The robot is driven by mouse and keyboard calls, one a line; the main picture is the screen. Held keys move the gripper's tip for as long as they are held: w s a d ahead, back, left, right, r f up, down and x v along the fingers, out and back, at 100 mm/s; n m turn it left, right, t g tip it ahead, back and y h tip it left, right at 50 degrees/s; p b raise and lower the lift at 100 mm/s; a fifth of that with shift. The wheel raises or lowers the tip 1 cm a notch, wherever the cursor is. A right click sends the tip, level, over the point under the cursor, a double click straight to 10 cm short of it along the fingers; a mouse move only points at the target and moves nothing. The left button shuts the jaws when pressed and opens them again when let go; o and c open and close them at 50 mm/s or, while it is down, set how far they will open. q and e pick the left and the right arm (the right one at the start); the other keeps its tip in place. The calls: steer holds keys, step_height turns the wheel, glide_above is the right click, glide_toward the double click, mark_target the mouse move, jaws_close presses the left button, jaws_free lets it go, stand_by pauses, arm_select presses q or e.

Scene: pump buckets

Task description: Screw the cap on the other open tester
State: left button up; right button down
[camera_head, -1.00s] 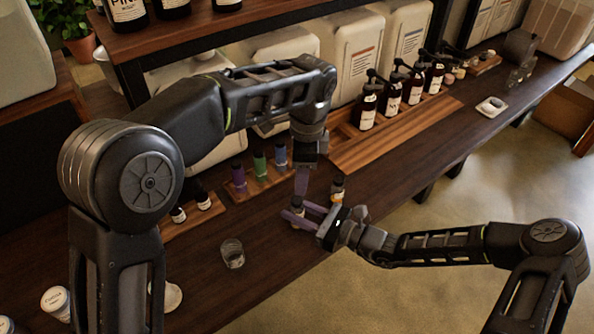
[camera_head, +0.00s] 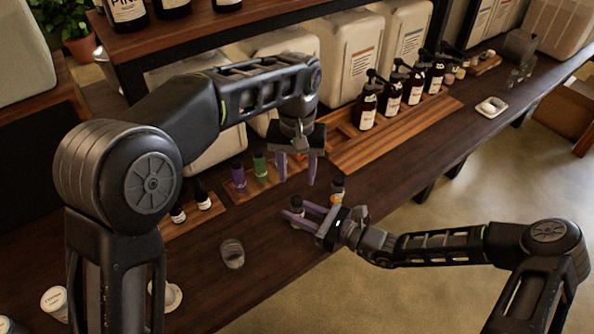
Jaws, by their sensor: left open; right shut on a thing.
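My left gripper (camera_head: 298,182) is open and empty, fingers pointing down, above the table and above and behind my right gripper. My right gripper (camera_head: 304,212) is low over the table and shut on a small bottle (camera_head: 296,203), a tester. The fingers partly hide this bottle; its top looks dark, and I cannot tell whether a cap is screwed on. Another small bottle with a yellow-orange label (camera_head: 337,189) shows just behind my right gripper. Small testers with purple (camera_head: 238,176) and green (camera_head: 260,166) caps stand in a wooden rack (camera_head: 240,192).
Two small dark-capped bottles (camera_head: 203,200) stand in a rack to the left. A clear glass (camera_head: 232,254) stands on the table in front. Dark pump bottles (camera_head: 391,96) stand on a wooden tray (camera_head: 395,127) to the right. The table between glass and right gripper is clear.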

mark_target(297, 199)
arm_select(q)
steer(key=shift+f, duration=4)
steer(key=shift+c, duration=0.3)
jaws_close()
steer(key=shift+o, duration=0.9)
jaws_free()
steer(key=shift+r, duration=0.15)
